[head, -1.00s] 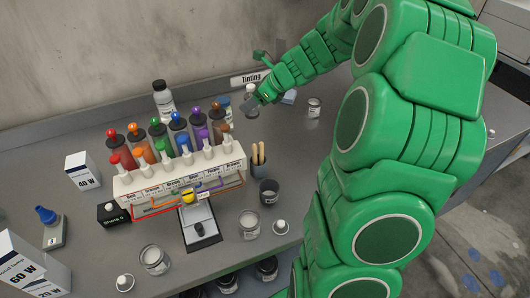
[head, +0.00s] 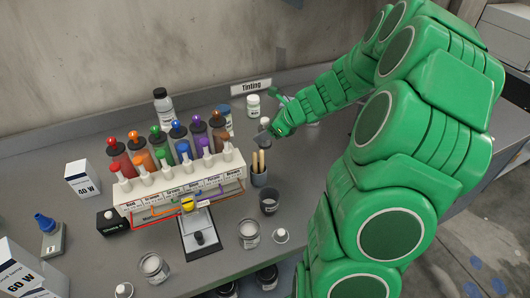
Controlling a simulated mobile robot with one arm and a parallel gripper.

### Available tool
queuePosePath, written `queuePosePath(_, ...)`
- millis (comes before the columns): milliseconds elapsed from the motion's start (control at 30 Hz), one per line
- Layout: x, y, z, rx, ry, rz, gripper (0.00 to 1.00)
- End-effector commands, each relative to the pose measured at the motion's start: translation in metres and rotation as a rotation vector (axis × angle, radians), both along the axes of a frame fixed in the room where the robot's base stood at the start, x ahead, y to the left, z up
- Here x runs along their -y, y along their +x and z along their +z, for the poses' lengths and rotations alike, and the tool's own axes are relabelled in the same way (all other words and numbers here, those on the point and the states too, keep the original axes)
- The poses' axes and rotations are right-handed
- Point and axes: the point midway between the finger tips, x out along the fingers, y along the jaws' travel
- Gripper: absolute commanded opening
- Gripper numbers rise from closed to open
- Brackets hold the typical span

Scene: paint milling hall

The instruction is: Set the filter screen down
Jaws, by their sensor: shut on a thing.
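My gripper (head: 264,138) is at the end of my green arm, low over the bench behind the wooden sticks and right of the bottle rack. It is small in the head view and seen from behind. It is shut on a small grey thing, taken to be the filter screen; its outline cannot be told apart from the grey fingers. Whether it touches the bench cannot be told. No other filter screen shows clearly.
The tinting rack (head: 180,188) with colored bottles stands left of my gripper. A cup of sticks (head: 259,177) and a dark cup (head: 269,201) are in front. A white jar (head: 254,105) stands behind, near the Tinting sign (head: 251,87). Bare bench (head: 310,165) lies to the right.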

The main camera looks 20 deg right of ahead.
Motion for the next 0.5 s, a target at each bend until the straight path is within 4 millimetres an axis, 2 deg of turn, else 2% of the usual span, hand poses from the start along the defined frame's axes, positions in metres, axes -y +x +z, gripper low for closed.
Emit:
queuePosePath(133, -0.001, 0.000, -0.020, 0.000, 0.003, -0.001, 0.13)
queuePosePath(500, 0.001, 0.001, -0.044, 0.000, 0.000, -0.001, 0.13)
